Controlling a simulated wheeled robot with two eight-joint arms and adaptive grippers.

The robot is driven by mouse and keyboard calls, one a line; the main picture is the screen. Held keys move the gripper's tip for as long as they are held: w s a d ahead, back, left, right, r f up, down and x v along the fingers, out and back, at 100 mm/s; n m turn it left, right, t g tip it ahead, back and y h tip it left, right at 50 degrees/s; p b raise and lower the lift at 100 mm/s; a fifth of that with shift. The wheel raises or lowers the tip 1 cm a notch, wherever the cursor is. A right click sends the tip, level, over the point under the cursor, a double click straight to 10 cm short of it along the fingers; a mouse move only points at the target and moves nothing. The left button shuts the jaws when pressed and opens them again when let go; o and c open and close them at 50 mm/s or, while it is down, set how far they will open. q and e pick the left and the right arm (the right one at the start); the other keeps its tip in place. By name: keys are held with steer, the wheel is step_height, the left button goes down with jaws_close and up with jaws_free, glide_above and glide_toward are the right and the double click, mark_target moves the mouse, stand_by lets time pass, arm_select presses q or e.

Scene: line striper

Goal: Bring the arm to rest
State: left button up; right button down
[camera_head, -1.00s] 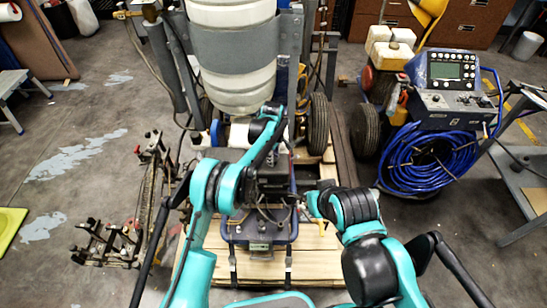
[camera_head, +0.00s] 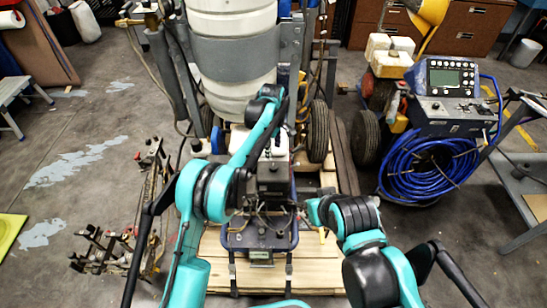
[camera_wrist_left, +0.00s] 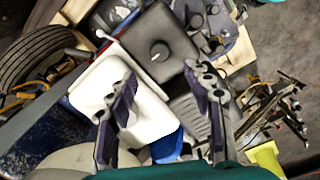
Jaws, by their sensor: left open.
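My left arm reaches up over the line striper, and its gripper (camera_head: 274,142) hangs small and partly hidden at the machine's middle in the head view. In the left wrist view the left gripper (camera_wrist_left: 165,115) is open, its two fingers apart with nothing between them. Below the fingers are a white box-shaped part (camera_wrist_left: 120,88) and a dark housing with a round knob (camera_wrist_left: 159,51). My right arm (camera_head: 352,218) is bent at the lower right of the striper. Its gripper cannot be made out.
The striper's large white tank (camera_head: 232,65) stands at the back. A wooden pallet (camera_head: 262,277) lies underneath. A machine with a control panel (camera_head: 452,75) and coiled blue hose (camera_head: 425,168) stands at right. A metal frame (camera_head: 155,195) stands at left; floor beyond it is open.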

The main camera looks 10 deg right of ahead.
arm_select(q)
steer(key=shift+r, duration=0.9)
steer(key=s+a+r+m+t, duration=0.1)
steer(key=s+a+r+m, duration=0.1)
steer(key=s+a+r, duration=0.5)
steer(key=s+a+r+m+t, duration=0.2)
steer(key=s+a+r+m, duration=0.15)
steer(key=a+r, duration=0.7)
steer(key=s+a+f+m+t, duration=0.2)
steer(key=s+a, duration=0.5)
steer(key=s, duration=0.4)
steer(key=s+a+f+m+t, duration=0.1)
steer(key=s+a+f+m, duration=0.2)
steer(key=s+a, duration=0.4)
steer(key=shift+s+f+t, duration=0.2)
steer(key=shift+s+t, duration=0.2)
steer(key=shift+s, duration=1.9)
